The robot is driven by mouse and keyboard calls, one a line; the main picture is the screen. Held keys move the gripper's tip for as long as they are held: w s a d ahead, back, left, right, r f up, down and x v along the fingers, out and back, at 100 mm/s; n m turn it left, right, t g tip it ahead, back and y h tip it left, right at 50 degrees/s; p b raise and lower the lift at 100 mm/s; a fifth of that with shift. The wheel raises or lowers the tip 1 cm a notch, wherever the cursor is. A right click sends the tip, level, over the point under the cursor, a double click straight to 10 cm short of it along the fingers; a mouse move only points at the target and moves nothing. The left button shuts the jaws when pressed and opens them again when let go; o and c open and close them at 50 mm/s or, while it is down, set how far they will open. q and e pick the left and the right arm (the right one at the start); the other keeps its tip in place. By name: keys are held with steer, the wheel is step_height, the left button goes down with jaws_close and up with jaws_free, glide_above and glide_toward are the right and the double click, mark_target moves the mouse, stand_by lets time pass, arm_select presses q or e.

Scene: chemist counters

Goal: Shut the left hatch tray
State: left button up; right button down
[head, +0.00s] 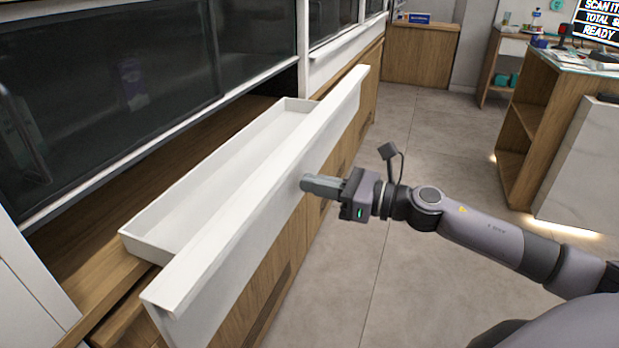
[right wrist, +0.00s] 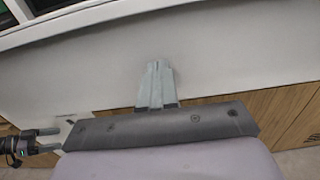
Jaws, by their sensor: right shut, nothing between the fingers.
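The left hatch tray (head: 150,242) is a long, shallow white tray with a tall white front panel (head: 255,215). In the head view it stands pulled out from the counter under the dark glass, and its inside looks empty. My right gripper (head: 308,184) is shut and empty, its fingertips at the outer face of the front panel, around mid-length. In the right wrist view the shut fingers (right wrist: 156,82) point at the white panel; whether they touch it I cannot tell. My left gripper (right wrist: 42,140) shows at the left of that view, its fingers apart.
The dark glass hatch (head: 130,80) stands above the tray. Another white ledge (head: 345,50) lies farther along the counter. A wooden counter with a screen (head: 545,110) stands at the right. The grey floor (head: 425,130) between is clear.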

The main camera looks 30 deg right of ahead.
arm_select(q)
steer(key=shift+s+r, duration=0.1)
steer(key=shift+s, duration=0.05)
arm_select(e)
steer(key=shift+w+a, duration=0.5)
steer(key=shift+w+a+p, duration=0.25)
steer(key=shift+w+p, duration=0.05)
steer(key=shift+w, duration=0.05)
steer(key=p+x, duration=0.1)
steer(key=x, duration=0.8)
steer(key=shift+a+r, duration=0.1)
steer(key=shift+a, duration=0.1)
steer(key=b, duration=0.2)
glide_above(222, 189)
steer(key=shift+s+d, duration=0.1)
steer(key=shift+s, duration=0.15)
steer(key=shift+w, duration=0.15)
arm_select(q)
steer(key=shift+w+a, duration=0.55)
steer(key=shift+w, duration=0.1)
arm_select(e)
steer(key=shift+r, duration=0.2)
